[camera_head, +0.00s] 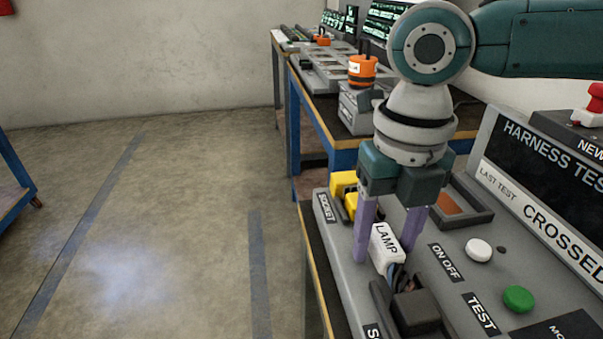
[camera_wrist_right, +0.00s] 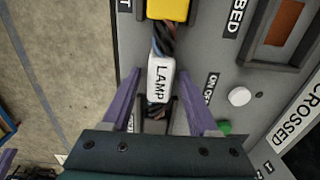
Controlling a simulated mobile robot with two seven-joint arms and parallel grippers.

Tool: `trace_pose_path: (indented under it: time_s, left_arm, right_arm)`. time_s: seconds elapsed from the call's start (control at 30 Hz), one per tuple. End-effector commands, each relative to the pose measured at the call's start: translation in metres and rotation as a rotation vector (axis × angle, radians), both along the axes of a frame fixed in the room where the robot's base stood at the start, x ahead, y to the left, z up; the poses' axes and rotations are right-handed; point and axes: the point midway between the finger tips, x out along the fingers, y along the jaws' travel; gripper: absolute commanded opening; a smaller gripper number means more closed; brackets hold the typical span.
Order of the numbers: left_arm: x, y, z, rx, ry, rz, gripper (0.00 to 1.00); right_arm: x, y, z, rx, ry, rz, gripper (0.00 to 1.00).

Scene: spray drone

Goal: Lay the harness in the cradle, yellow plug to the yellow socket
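The harness has a white block marked LAMP (camera_head: 386,245), also in the right wrist view (camera_wrist_right: 161,80), with dark twisted cables at both ends. The cables run to a yellow piece (camera_wrist_right: 180,9); in the head view, yellow parts (camera_head: 343,184) sit by the SOCKET label, and I cannot tell plug from socket or whether they are joined. A dark cradle (camera_head: 414,312) holds the cables at the near end. My right gripper (camera_head: 388,240) points down, open, its purple fingers either side of the LAMP block with gaps. A purple sliver at the wrist view's lower left may be my left gripper.
The grey tester panel has a white button (camera_head: 479,250), a green button (camera_head: 518,298) and a display reading CROSSED (camera_head: 562,233). A red button (camera_head: 595,100) stands at right. Behind is a bench with an orange-topped item (camera_head: 362,70). Floor at left is clear.

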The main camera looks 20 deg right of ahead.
Motion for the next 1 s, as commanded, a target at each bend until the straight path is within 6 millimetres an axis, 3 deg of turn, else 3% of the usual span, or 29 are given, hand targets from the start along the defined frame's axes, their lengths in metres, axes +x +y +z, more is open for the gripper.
trace_pose_path:
  time_s: [0.37, 0.8, 1.0]
  left_arm:
    - [0.0, -0.002, 0.002, -0.007, 0.001, 0.004, 0.0]
    - [0.0, -0.003, 0.014, -0.01, 0.002, 0.006, 0.0]
    - [0.0, -0.002, 0.016, -0.009, 0.001, 0.005, 0.0]
  right_arm:
    - [0.001, 0.0, 0.007, 0.001, -0.002, -0.001, 0.67]
    - [0.001, 0.0, 0.096, 0.001, -0.003, 0.0, 0.67]
    - [0.001, 0.0, 0.12, 0.001, -0.001, -0.001, 0.67]
